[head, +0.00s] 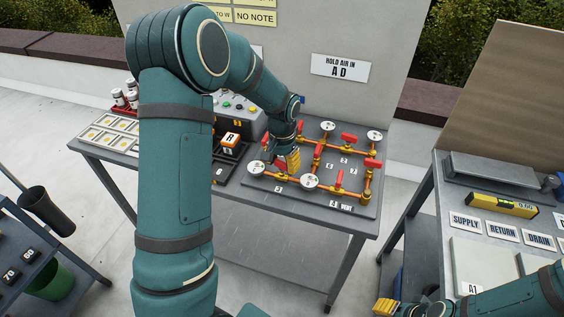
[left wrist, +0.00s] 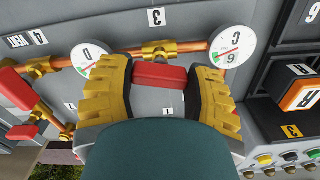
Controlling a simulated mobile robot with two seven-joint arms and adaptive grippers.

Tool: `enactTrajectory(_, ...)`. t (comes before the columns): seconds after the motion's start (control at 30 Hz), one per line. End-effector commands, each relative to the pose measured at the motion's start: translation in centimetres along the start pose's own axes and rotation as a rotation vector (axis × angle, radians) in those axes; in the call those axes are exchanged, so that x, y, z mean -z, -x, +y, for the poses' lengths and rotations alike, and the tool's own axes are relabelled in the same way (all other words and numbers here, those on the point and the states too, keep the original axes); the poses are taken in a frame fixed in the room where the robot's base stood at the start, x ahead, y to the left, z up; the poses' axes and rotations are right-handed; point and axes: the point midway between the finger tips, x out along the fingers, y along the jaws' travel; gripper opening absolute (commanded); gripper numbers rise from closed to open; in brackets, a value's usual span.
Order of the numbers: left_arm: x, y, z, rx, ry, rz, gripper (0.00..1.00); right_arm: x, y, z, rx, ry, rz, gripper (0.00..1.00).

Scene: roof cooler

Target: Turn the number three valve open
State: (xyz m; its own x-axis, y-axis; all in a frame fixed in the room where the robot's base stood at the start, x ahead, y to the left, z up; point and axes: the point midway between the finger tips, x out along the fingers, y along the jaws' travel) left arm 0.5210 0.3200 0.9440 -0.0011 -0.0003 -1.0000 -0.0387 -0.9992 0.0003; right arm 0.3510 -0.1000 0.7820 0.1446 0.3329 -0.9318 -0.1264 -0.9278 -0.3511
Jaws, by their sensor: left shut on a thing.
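The number three valve shows in the left wrist view as a red handle (left wrist: 160,75) on a brass body (left wrist: 160,50). A white tag with a 3 (left wrist: 156,17) is beside it. The handle lies roughly along the copper pipe, between gauges D (left wrist: 88,58) and C (left wrist: 232,47). My left gripper (left wrist: 160,92) is shut on the handle, with a yellow-padded finger at each end. In the head view the left gripper (head: 291,162) is down at the manifold board's near-left side and hides the handle. My right gripper (head: 385,307) is low at the bottom edge; its jaw opening is unclear.
Other red handles (head: 349,137) and gauges (head: 375,136) stand close by on the manifold board (head: 300,203). A grey control box (head: 245,115) and an orange-and-black block (head: 231,140) are left of the gripper. A right-hand table (head: 450,235) holds a yellow level (head: 503,205).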

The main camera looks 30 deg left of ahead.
Motion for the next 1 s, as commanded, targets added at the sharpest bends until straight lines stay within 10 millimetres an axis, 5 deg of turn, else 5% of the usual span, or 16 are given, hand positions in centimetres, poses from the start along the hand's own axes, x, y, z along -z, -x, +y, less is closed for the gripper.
enactTrajectory(0.53,0.13,0.14,-0.04,0.001,0.027,0.005,0.18,0.02,0.03,-0.01,0.000,0.000,0.001,0.47)
enactTrajectory(0.57,0.13,0.14,-0.04,0.001,0.027,0.005,0.60,0.02,0.03,-0.01,0.000,0.000,0.000,0.47)
enactTrajectory(0.63,0.13,0.13,-0.04,0.001,0.027,0.005,0.85,0.02,0.03,-0.01,0.000,0.000,0.000,0.47)
enactTrajectory(1.0,0.06,0.25,-0.02,0.000,0.026,0.002,0.87,0.03,0.02,-0.01,0.000,0.000,0.001,0.47)
